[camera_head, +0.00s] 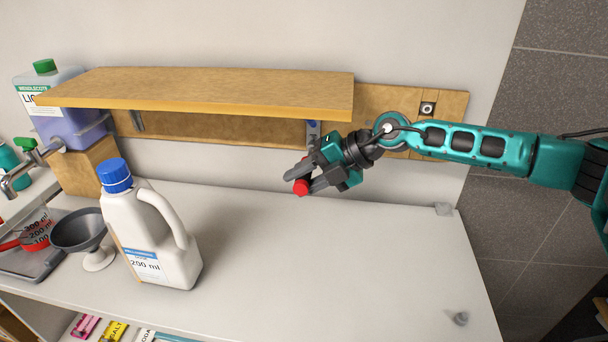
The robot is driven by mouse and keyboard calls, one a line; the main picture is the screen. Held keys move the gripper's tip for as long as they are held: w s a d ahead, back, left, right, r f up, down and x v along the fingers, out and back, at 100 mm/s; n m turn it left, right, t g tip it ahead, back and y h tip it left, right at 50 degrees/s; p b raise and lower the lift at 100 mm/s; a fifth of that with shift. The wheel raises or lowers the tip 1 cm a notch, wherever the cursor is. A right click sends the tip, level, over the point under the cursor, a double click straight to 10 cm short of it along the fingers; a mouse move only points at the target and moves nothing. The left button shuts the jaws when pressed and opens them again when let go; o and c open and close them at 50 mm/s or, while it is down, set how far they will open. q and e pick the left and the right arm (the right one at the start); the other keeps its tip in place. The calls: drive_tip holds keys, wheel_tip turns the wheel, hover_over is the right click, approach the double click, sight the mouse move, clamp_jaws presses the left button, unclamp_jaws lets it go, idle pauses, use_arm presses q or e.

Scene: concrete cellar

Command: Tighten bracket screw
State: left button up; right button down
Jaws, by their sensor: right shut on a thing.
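My right gripper (309,180) comes in from the right and is shut on a small red object (301,188). Only the red end of it shows between the fingers, so I cannot tell what the rest looks like. The gripper is in front of the wall, below the right part of the wooden shelf (220,88). A grey bracket (313,130) shows under the shelf just above the gripper, partly hidden by it. Another bracket (137,121) is under the shelf's left part. No screw on the near bracket can be made out. My left gripper is not in view.
A white jug (160,240), a grey funnel (84,232) and a purple bottle (60,110) stand at left. The middle worktop (330,260) is clear.

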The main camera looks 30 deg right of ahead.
drive_tip(key=shift+s+a, duration=0.2)
drive_tip(key=shift+s, duration=0.05)
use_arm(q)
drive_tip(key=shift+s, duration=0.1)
use_arm(e)
drive_tip(key=s+a, duration=0.2)
drive_tip(key=s, duration=0.1)
drive_tip(key=shift+s+a, duration=0.15)
drive_tip(key=shift+a, duration=0.05)
idle(0.3)
